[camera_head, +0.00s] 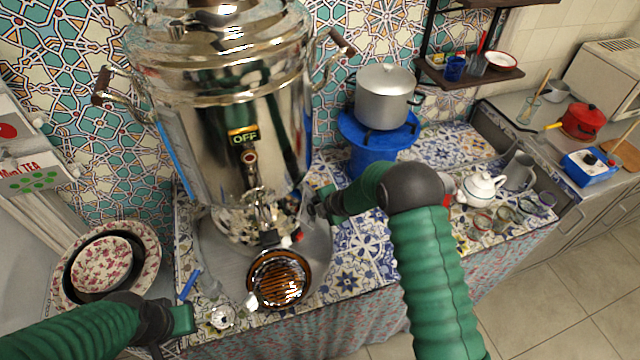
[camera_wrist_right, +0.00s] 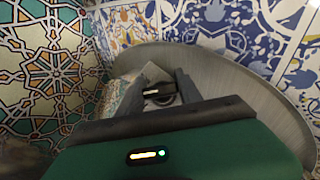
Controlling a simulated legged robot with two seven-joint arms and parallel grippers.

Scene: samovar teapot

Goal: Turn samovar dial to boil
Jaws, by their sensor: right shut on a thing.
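The large silver samovar (camera_head: 222,100) stands at the left of the counter, with a lit display (camera_head: 243,136) reading OFF. Its tap (camera_head: 262,212) is below, over a round amber-brown grille (camera_head: 279,279). My right gripper (camera_head: 308,207) is at the right side of the samovar's lower part. In the right wrist view my right gripper (camera_wrist_right: 160,92) is shut on a small dark part, seemingly the dial, mostly hidden between the fingers. My left gripper (camera_head: 180,322) is low at the front left, apart from the samovar; its finger gap is unclear.
Patterned plates and a dark bowl (camera_head: 70,275) are at the left. A silver pot (camera_head: 384,95) sits on a blue stand (camera_head: 372,150) behind my right arm. A white teapot (camera_head: 480,187) and several glasses stand at the right. A blue pen-like object (camera_head: 190,284) lies near my left gripper.

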